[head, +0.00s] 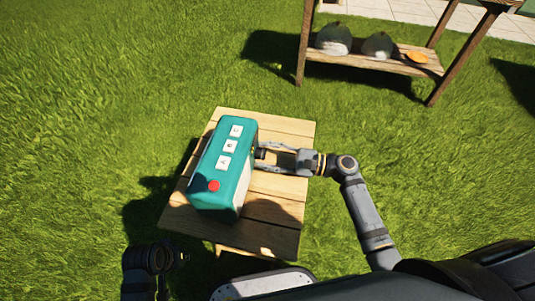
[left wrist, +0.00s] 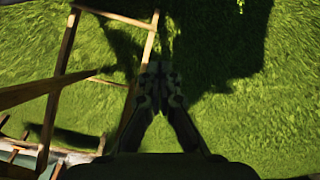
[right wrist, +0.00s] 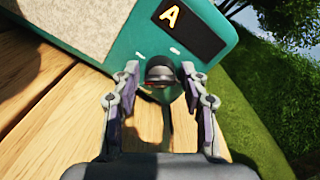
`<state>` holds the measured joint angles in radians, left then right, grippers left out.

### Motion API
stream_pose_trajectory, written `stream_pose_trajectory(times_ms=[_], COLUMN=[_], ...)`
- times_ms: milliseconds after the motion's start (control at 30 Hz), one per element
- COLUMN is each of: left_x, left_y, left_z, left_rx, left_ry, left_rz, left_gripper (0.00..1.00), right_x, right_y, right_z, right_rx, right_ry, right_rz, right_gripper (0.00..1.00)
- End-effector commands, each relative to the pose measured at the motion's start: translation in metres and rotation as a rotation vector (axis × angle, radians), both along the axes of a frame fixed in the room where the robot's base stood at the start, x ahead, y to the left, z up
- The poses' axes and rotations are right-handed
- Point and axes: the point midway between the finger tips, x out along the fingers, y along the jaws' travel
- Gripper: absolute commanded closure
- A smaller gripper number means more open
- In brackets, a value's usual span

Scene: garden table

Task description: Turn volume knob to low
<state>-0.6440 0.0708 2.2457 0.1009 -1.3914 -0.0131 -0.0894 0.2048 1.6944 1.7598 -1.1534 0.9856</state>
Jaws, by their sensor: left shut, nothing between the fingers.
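A teal box-shaped radio (head: 222,172) stands on a small wooden table, with white letter buttons and a red button on top. Its dark round volume knob (right wrist: 160,70) sticks out of the side facing my right gripper, near a black panel with a yellow "A" (right wrist: 190,25). My right gripper (right wrist: 160,78) is open, one finger on each side of the knob; I cannot tell whether they touch it. In the head view the right gripper (head: 258,158) reaches the radio's right side. My left gripper (left wrist: 160,85) is shut and empty, away from the radio, with grass below. The knob's pointer is not clear.
The wooden table (head: 270,211) is bare to the right of the radio and in front of it. A wooden shelf (head: 375,65) with dark round objects and an orange item stands at the back right. Grass surrounds the table.

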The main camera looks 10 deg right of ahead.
Motion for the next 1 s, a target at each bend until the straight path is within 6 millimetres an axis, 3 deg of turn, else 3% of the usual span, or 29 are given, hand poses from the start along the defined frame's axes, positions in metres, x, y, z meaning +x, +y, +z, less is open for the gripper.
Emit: stream_pose_trajectory(times_ms=[367,467,800,1000], left_x=[0.001,0.001,0.0,0.0], left_y=[-0.001,-0.001,0.0,0.0], left_z=[0.001,0.0,0.0,0.0], left_rx=[-0.003,-0.002,-0.001,0.0], left_ry=[-0.002,-0.001,0.0,0.0], left_rz=[0.003,0.002,0.001,0.0], left_gripper=[1.0,1.0,1.0,1.0], right_x=[-0.001,-0.006,-0.037,-0.045], right_y=[-0.003,-0.015,-0.088,-0.109], right_z=[0.0,-0.002,-0.001,-0.001], right_rx=[-0.001,-0.004,-0.007,-0.002], right_ry=[0.0,0.003,0.004,0.002], right_rz=[-0.001,0.0,0.002,0.0], right_gripper=[0.45,0.45,0.45,0.45])
